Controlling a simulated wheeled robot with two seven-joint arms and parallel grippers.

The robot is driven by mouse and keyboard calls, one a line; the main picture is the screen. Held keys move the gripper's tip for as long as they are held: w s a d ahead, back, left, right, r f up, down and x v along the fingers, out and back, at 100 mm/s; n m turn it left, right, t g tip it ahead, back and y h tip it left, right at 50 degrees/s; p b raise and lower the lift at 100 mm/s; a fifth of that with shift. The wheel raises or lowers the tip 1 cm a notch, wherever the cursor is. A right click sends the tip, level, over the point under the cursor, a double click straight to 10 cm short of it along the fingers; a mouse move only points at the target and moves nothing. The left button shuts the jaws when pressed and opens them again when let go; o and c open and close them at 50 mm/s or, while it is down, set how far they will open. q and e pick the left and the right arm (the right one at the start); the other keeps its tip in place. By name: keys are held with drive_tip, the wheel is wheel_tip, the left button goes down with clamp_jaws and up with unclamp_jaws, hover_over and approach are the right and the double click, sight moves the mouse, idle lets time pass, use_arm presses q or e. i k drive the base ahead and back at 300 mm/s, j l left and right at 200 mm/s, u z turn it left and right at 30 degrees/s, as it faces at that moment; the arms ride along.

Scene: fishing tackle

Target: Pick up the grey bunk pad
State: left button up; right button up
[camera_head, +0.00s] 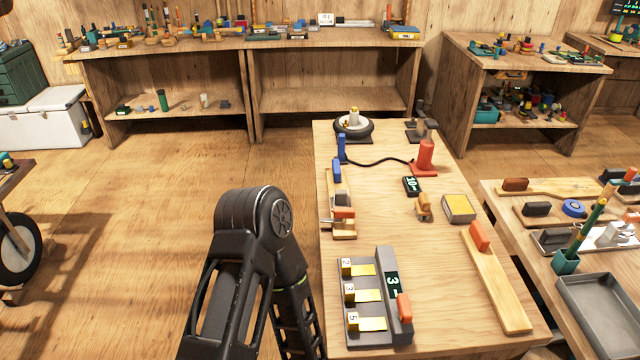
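A small grey block (342,199), which may be the grey bunk pad, sits on a narrow wooden piece at the left edge of the table, between a blue block (337,170) and an orange one (344,213). Its exact shape is too small to tell. Other dark grey pads lie on boards on the right-hand table, one (537,209) on the middle board and another (555,236) below it. One of my black arms rises at lower centre, left of the table; its elbow shows but no gripper fingers. Neither gripper is in view.
A grey tray (575,282) lies right. Floor at left is open.

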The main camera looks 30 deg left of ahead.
sight(340, 199)
drive_tip(key=u, duration=0.75)
